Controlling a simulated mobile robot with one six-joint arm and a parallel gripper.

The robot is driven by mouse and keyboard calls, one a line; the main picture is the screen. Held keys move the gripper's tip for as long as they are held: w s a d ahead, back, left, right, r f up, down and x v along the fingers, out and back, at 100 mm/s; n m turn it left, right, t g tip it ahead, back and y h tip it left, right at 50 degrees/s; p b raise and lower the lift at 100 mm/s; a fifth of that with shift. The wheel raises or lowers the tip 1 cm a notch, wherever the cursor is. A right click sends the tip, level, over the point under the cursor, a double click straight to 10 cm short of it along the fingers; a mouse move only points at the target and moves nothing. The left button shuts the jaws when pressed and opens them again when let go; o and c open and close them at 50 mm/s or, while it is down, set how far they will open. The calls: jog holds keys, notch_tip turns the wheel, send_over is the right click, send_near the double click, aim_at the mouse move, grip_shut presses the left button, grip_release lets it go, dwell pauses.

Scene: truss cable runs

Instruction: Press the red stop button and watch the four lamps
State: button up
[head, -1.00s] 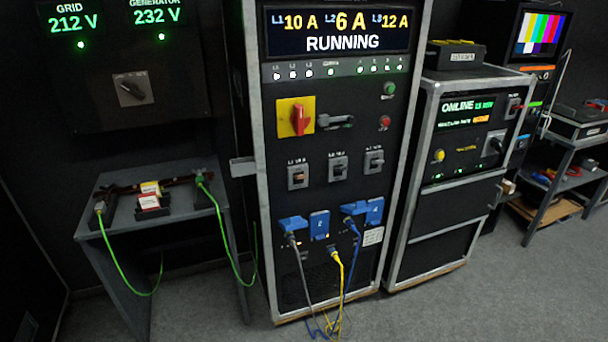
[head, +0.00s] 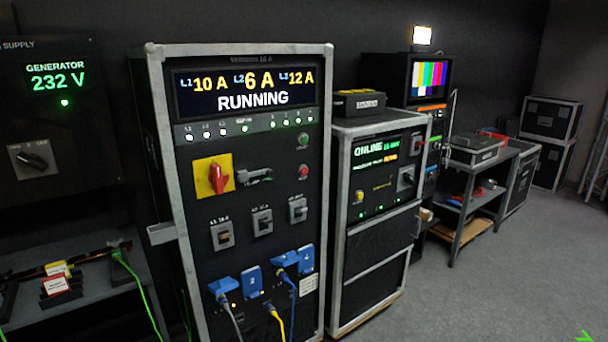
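The red stop button (head: 304,171) sits on the front of the tall rack cabinet (head: 328,200), below a green button (head: 303,140). A group of four small lit lamps (head: 291,122) is at the right of the row under the display; they look greenish. Further left in that row are three whitish lamps (head: 206,134) and one green lamp (head: 245,128). The display (head: 246,91) reads RUNNING, with L1 10 A, L2 6 A and L3 12 A. The red button stands clear, with nothing touching it. My gripper is not in view.
A red rotary switch (head: 216,178) on a yellow plate and a dark handle are left of the buttons. Blue sockets (head: 252,280) with cables are low on the cabinet. A cable table (head: 75,318) stands left, a second cabinet (head: 378,215) right. Open floor (head: 480,295) lies front right.

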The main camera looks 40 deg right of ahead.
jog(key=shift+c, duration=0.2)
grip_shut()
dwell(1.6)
